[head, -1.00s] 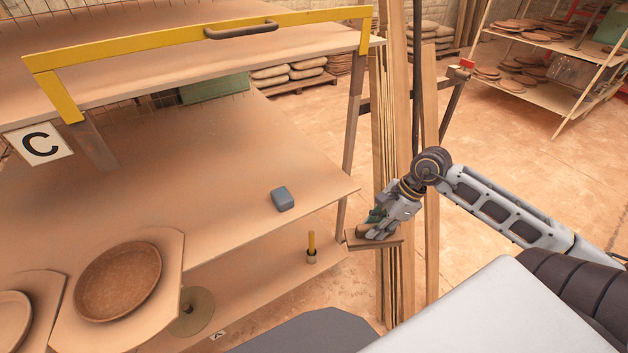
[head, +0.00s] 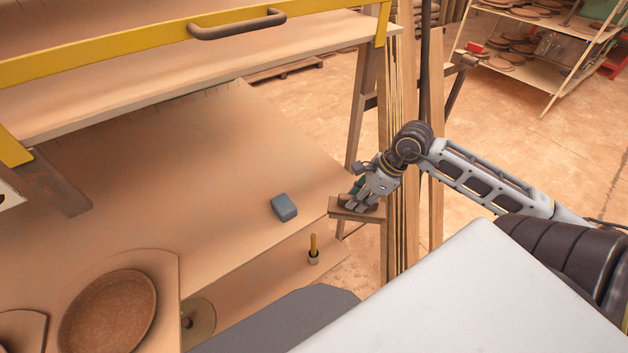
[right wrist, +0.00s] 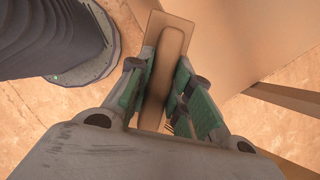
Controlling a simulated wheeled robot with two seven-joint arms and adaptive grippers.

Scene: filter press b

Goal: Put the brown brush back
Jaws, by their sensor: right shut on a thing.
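My right gripper (head: 362,203) is shut on the brown brush (head: 345,214), a flat brown block with a long rounded handle. The fingers grip the handle from both sides. In the right wrist view the brush (right wrist: 172,42) lies between the green-padded fingers, its far end sticking out beyond them. In the head view the brush is held roughly level at the right corner of the bench top (head: 200,150). I cannot tell whether it touches the bench. My left gripper is not in view.
A grey-blue block (head: 284,207) lies near the bench's right edge. A round brown plate (head: 108,312) rests on a board at lower left. A yellow-handled tool (head: 313,247) stands on the lower shelf. A yellow bar with handle (head: 236,24) spans above. Wooden planks (head: 402,240) stand behind my gripper.

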